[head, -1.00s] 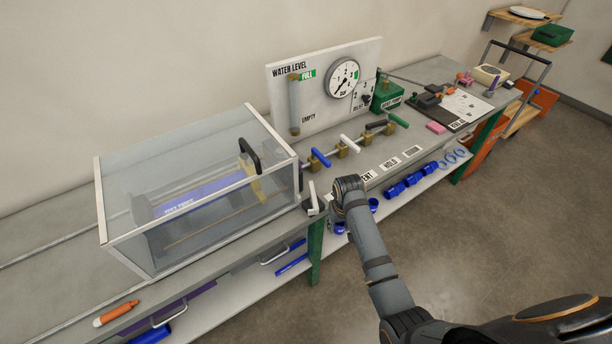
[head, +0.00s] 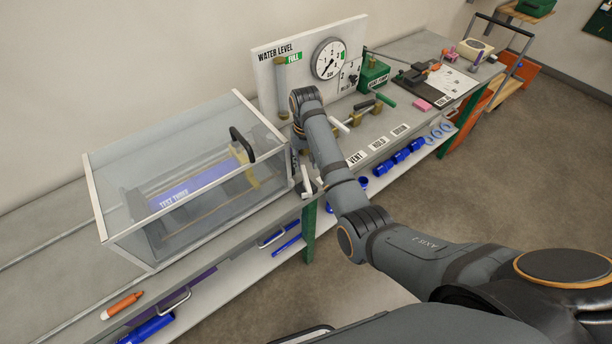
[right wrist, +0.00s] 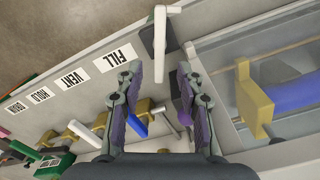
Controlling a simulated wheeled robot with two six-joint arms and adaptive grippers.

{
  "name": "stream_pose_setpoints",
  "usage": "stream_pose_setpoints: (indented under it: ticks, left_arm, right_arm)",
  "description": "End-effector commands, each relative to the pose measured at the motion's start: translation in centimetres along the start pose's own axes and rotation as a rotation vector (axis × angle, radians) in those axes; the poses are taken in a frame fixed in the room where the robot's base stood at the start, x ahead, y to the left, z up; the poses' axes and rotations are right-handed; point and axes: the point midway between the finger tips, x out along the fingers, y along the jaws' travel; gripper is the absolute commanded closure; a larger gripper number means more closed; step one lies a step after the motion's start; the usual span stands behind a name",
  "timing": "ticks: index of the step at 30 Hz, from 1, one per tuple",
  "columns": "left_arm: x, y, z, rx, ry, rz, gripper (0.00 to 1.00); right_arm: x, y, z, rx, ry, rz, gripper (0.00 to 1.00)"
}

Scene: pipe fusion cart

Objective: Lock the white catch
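The white catch (head: 307,184) is a small white lever at the front right corner of the clear tank (head: 93,190) in the head view. The catch does not appear to be touched. In the head view my right arm hides most of that gripper. My left gripper is not in view.
Valves with blue (right wrist: 136,125) and white handles (head: 340,125) stand beside the tank, partly behind my arm. A gauge panel (head: 262,70) rises behind them. Labels such as VENT (head: 356,158) line the bench front.

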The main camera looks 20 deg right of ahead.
Motion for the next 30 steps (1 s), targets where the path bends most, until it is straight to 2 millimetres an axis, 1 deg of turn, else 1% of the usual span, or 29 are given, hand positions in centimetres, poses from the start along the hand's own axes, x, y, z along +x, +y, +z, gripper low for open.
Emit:
stream_pose_setpoints:
  ticks: [1,3,6,10,12,15,22,30]
  left_arm:
    - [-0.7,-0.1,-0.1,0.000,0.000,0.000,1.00]
    - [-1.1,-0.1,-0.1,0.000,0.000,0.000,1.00]
    - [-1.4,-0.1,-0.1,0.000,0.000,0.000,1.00]
    - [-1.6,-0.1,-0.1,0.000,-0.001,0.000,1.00]
    - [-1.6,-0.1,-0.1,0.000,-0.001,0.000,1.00]
    - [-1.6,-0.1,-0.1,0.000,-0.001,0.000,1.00]
    - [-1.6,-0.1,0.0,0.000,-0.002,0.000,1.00]
    - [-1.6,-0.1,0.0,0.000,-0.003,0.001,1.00]
  right_arm:
    - [0.9,0.0,0.1,0.000,-0.005,0.001,0.62]
    - [2.5,0.1,0.2,0.000,-0.006,0.001,0.62]
    - [4.5,0.1,0.1,0.000,-0.004,0.001,0.62]
    - [6.6,0.1,0.1,0.000,-0.003,0.000,0.62]
    - [7.2,0.1,0.0,0.000,-0.001,0.000,0.62]
    - [7.7,0.0,0.0,0.000,0.001,0.000,0.62]
    - [7.8,0.0,0.0,0.000,0.001,0.000,0.62]
    - [7.8,0.0,0.0,0.000,0.001,0.000,0.99]
